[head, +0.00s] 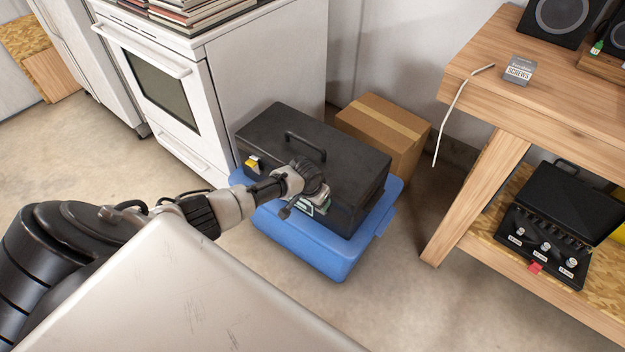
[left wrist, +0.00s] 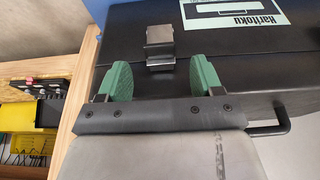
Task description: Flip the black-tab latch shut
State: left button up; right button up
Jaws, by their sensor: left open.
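A black toolbox (head: 330,165) with a top handle lies closed on a blue bin (head: 300,240). The latch (left wrist: 160,45) with a grey metal plate and a black tab shows on its front in the left wrist view. My left gripper (head: 316,190) is at the toolbox's front edge in the head view, where it hides the latch. In the left wrist view my left gripper (left wrist: 161,76) is open, its two green fingers on either side of the latch with gaps, nothing held. I cannot tell whether they touch the toolbox. My right gripper is not in view.
A second latch with a yellow tab (head: 252,163) is on the toolbox's left part. A cardboard box (head: 385,130) stands behind it, a white stove (head: 165,90) to the left. A wooden workbench (head: 540,110) stands right. The floor between bin and bench is clear.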

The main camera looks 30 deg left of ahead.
pick_arm(q)
jog(key=p+v, duration=0.1)
jog(key=v, duration=0.4)
jog(key=shift+s+r, duration=0.1)
jog(key=shift+r, duration=0.1)
jog(key=s+d+f+p, duration=0.2)
jog(key=s+f, duration=1.5)
jog(key=s+d+f, duration=0.2)
jog(key=s, duration=0.7)
jog(key=s+d+f+m+g+p, duration=0.1)
jog(key=s+d+f, duration=0.1)
jog(key=s, duration=0.7)
jog(key=s+d+f+g, duration=0.1)
jog(key=s+d+f, duration=0.2)
jog(key=s, duration=0.6)
jog(key=shift+s+f+m+p, duration=0.2)
jog(key=shift+f+m+p, duration=0.2)
jog(key=shift+f, duration=0.3)
